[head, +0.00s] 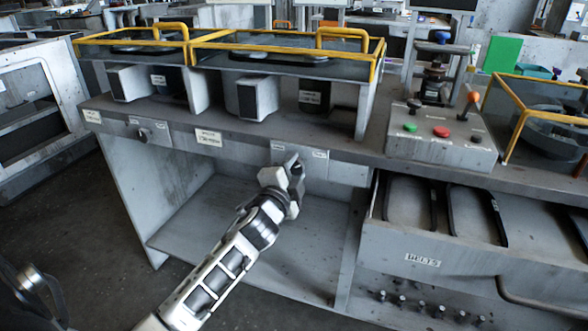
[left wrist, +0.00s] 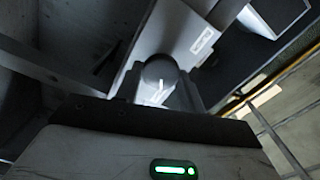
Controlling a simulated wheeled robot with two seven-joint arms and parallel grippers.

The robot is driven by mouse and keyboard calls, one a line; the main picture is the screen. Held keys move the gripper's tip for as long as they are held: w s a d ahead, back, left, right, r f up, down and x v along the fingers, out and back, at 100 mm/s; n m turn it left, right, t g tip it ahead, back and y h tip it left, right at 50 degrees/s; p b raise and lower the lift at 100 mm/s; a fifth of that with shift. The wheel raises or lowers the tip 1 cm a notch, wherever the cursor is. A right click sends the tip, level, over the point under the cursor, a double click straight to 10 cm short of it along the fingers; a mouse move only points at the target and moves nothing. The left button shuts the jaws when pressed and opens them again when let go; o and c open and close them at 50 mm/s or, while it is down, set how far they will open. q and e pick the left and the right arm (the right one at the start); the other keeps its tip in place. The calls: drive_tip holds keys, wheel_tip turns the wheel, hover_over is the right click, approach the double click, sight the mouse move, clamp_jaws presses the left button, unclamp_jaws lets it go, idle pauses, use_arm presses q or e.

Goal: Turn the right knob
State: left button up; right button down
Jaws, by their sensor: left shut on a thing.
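My left gripper (head: 292,170) reaches in from the lower left to the front edge of the bench and is shut on the right knob. In the head view the gripper hides this knob. In the left wrist view the right knob (left wrist: 158,74) is a dark round cap with a white mark, between the two fingers of my left gripper (left wrist: 160,92). The left knob (head: 145,135) is small and dark on a plate farther left along the same edge, with nothing touching it. My right gripper is not in view.
Yellow-framed housings (head: 285,58) stand on the bench above the knobs. A control box (head: 440,145) with green and red buttons and a lever sits to the right. Below it is a bin marked BELTS (head: 470,262). The space under the bench at left is open.

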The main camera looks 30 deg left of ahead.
use_arm(q)
drive_tip(key=shift+n, duration=0.6)
drive_tip(key=o, duration=1)
drive_tip(key=shift+c, duration=0.2)
drive_tip(key=v, duration=1.6)
